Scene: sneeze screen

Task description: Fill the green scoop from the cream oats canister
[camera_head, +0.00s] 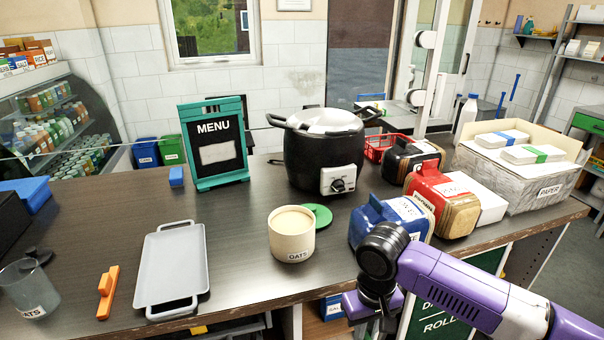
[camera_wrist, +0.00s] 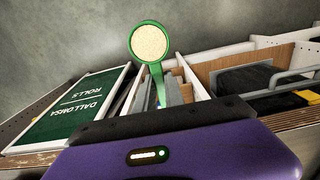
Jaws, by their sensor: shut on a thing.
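The cream oats canister (camera_head: 292,243) stands upright and open near the front of the counter, labelled OATS, with pale oats showing near its rim. A green disc (camera_head: 320,215), likely its lid, lies flat just behind it. My gripper (camera_wrist: 165,95) is shut on the handle of the green scoop (camera_wrist: 157,72). The scoop's round bowl holds pale, grainy oats that reach its rim. In the head view my gripper (camera_head: 373,305) is at the counter's front edge, right of and nearer than the canister; the scoop cannot be made out there.
A grey tray (camera_head: 172,268), an orange object (camera_head: 107,292) and a clear OATS container (camera_head: 30,290) stand on the left. Blue (camera_head: 392,218) and red (camera_head: 441,200) packages crowd the right. A black cooker (camera_head: 322,152) and a menu board (camera_head: 214,143) stand behind. Counter between tray and canister is clear.

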